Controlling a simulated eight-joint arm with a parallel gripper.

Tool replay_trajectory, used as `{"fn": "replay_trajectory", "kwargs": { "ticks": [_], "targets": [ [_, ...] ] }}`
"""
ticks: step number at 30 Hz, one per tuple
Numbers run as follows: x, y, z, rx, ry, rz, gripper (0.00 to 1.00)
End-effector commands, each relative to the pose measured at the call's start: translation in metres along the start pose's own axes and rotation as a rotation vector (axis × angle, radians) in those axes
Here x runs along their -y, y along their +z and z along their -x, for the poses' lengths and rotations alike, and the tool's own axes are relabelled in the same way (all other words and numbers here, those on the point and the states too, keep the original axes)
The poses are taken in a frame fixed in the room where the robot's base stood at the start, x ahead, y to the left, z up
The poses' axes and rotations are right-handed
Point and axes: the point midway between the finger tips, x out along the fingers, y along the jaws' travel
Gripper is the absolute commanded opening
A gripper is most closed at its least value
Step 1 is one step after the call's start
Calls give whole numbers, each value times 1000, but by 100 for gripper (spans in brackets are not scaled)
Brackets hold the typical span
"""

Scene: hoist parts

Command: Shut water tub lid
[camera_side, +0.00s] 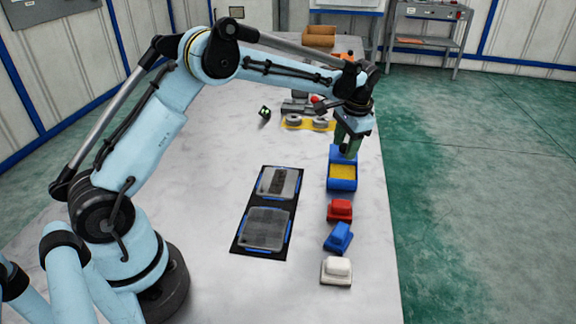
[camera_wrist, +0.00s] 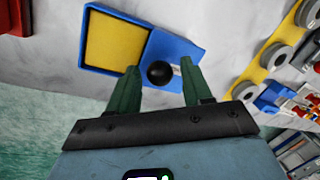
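A blue tub (camera_side: 342,186) with a flat yellow inside stands at the right edge of the table in the side view. Its yellow inside is uncovered, and it also shows in the wrist view (camera_wrist: 98,70). A blue panel (camera_wrist: 182,45), seemingly its lid, adjoins the tub's right side in the wrist view. A black ball knob (camera_wrist: 160,73) shows in front of this panel. My gripper (camera_wrist: 159,78) has two green fingers, one on each side of the knob, with gaps visible. It is open. In the side view my gripper (camera_side: 346,138) is at the tub's far end, hiding most of the panel.
Red (camera_side: 340,209), blue (camera_side: 338,237) and white (camera_side: 336,270) blocks line the table edge nearer the camera. A black mat (camera_side: 238,243) with two clear-lidded boxes lies left of them. A yellow plate (camera_side: 293,125) with grey rings lies beyond. The table between is clear.

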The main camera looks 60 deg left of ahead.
Motion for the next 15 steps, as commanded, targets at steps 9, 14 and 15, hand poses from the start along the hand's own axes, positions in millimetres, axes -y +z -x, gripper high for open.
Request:
{"fn": "replay_trajectory", "kwargs": {
  "ticks": [9, 14, 15],
  "targets": [
    [0, 0, 0, 0, 0, 0, 0],
    [0, 0, 0, 0, 0, 0, 0],
    [0, 0, 1, 0, 0, 0, 0]
  ]
}}
